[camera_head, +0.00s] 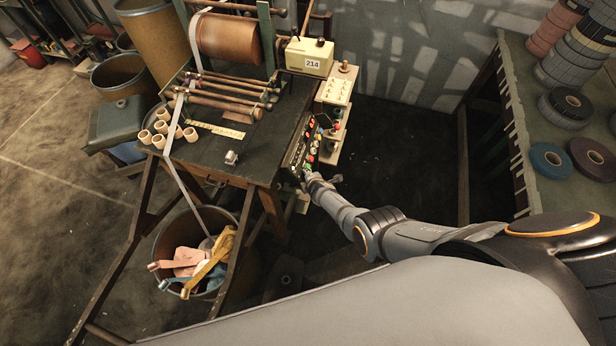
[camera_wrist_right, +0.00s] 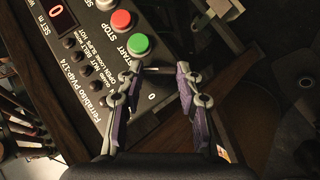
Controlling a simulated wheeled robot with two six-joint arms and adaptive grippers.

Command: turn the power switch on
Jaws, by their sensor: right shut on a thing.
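The control panel (camera_head: 301,148) is a dark box on the right edge of the machine table. It also shows in the right wrist view (camera_wrist_right: 104,128), with a green START button (camera_wrist_right: 138,45), a red STOP button (camera_wrist_right: 121,19) and a row of small dark knobs. My right gripper (camera_head: 307,176) is at the panel's near lower end. In the right wrist view its fingers (camera_wrist_right: 159,72) straddle the panel's corner, beside a printed "0". It is shut on the power switch there, though the switch itself is not clear to see. My left gripper is out of view.
A yellowish box marked 214 (camera_head: 309,57) and a pale board with pegs (camera_head: 336,91) stand beyond the panel. Rollers and a copper drum (camera_head: 228,38) are at the back of the table. A bin (camera_head: 167,240) stands below. A bench with tape rolls (camera_head: 553,160) is at right.

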